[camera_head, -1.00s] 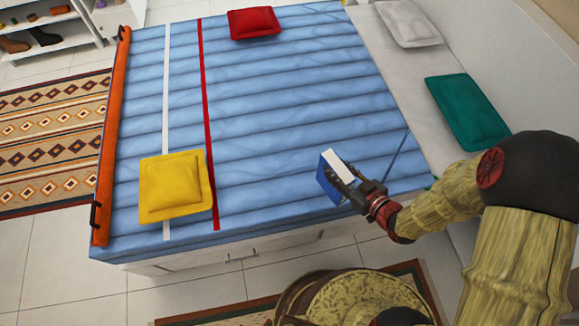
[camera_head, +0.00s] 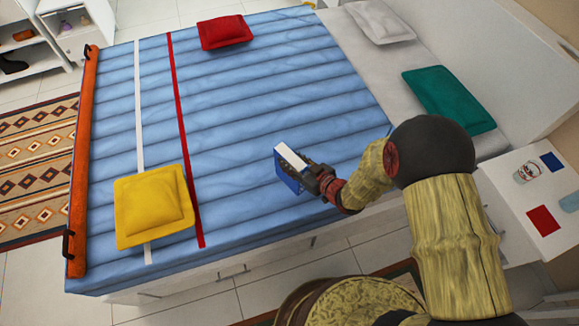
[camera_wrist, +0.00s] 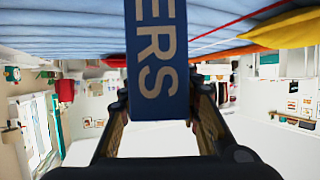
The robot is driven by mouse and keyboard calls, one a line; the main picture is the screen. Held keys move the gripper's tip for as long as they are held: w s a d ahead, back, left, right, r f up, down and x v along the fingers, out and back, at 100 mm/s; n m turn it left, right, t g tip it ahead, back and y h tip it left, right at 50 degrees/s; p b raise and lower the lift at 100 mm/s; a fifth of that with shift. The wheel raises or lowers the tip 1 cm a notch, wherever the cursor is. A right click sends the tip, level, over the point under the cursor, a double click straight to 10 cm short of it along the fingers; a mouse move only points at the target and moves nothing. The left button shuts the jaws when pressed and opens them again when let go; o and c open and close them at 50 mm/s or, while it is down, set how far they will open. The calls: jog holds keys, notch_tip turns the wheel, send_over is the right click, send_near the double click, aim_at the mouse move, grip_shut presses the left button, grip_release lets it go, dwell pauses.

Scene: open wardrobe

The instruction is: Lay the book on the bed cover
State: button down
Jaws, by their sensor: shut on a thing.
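The blue bed cover (camera_head: 260,90) is spread over the bed with a white and a red stripe across it. My gripper (camera_head: 310,178) is shut on the book (camera_head: 284,174), which has a blue cover and white page edges. The book is over the front right part of the cover, tilted, not lying flat. The wrist view shows its dark blue spine (camera_wrist: 157,55) with the letters "ERS" between my fingers (camera_wrist: 158,108). The cover fills the top of that view, close to the book; I cannot tell whether they touch.
A yellow pillow (camera_head: 153,207) and a red pillow (camera_head: 225,32) lie on the cover. A green pillow (camera_head: 448,100) and a white pillow (camera_head: 380,20) lie at the bed's head. A nightstand (camera_head: 500,190) with small items stands at right. The cover's middle is clear.

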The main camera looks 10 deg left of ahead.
jog(key=shift+w+a+f, duration=0.15)
jog(key=shift+w+a+f+b, duration=0.1)
jog(key=shift+f+b, duration=0.45)
jog(key=shift+f, duration=0.35)
jog(key=shift+w+a+f+b, duration=0.1)
jog(key=shift+f+b, duration=0.45)
jog(key=shift+f, duration=0.3)
jog(key=shift+f, duration=0.2)
jog(key=c, duration=1.3)
grip_release()
jog(key=shift+s, duration=0.1)
jog(key=shift+o, duration=0.2)
jog(key=p+v, duration=0.4)
jog(key=v, duration=0.8)
jog(key=shift+d, duration=0.1)
